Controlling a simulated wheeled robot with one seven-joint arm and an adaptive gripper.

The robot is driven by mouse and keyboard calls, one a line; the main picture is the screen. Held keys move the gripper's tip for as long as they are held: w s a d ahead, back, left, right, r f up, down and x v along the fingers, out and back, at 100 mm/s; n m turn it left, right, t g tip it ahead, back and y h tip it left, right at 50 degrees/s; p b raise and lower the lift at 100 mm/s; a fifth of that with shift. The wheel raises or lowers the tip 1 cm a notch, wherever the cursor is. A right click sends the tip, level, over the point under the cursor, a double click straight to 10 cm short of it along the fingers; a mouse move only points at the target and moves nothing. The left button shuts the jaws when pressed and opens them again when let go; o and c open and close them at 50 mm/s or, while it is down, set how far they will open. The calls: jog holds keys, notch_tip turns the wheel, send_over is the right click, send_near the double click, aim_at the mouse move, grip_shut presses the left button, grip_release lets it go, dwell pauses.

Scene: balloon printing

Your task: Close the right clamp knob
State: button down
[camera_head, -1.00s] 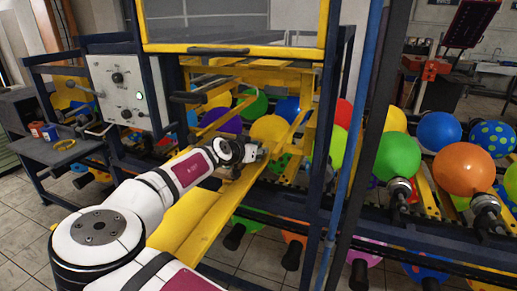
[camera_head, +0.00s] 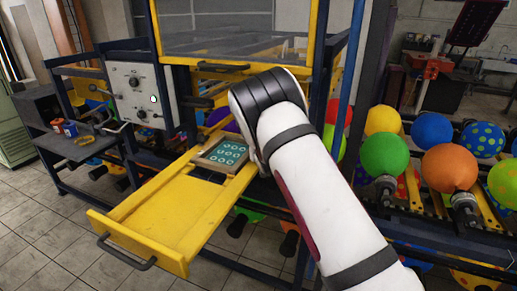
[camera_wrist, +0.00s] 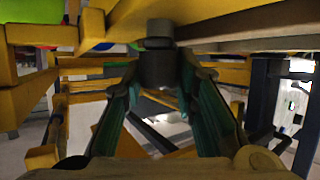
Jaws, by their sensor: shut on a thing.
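A dark grey cylindrical knob (camera_wrist: 157,68) hangs below a yellow beam at the top middle of the wrist view. The fingers of my gripper (camera_wrist: 158,72) reach up on both sides of it and are shut on it. In the head view my own arm hides my gripper and the knob. The pulled-out yellow drawer (camera_head: 185,204) carries a wooden-framed plate (camera_head: 222,152) with pale rings on teal, just left of my arm. How far the knob is turned cannot be told.
The yellow machine frame (camera_head: 312,40) and dark blue posts (camera_head: 345,95) stand close around my arm. Several balloons hang on racks at right, among them an orange one (camera_head: 450,167). A grey control panel (camera_head: 140,92) is at left. Floor (camera_head: 40,225) shows free at front left.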

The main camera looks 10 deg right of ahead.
jog(key=n+y, duration=0.1)
jog(key=y, duration=0.1)
jog(key=n+y+b, duration=0.1)
jog(key=n, duration=0.1)
jog(key=shift+w+d+y, duration=0.2)
jog(key=shift+y, duration=0.2)
jog(key=shift+s+a+n+g+y+b, duration=0.1)
jog(key=shift+n+g+y+b, duration=0.2)
jog(key=shift+n+y+b, duration=0.35)
jog(key=shift+s+a+f+n+y, duration=0.1)
jog(key=shift+n+y, duration=0.25)
jog(key=c, duration=1.2)
grip_release()
jog(key=shift+c, duration=0.2)
jog(key=v, duration=1.2)
jog(key=shift+r, duration=0.25)
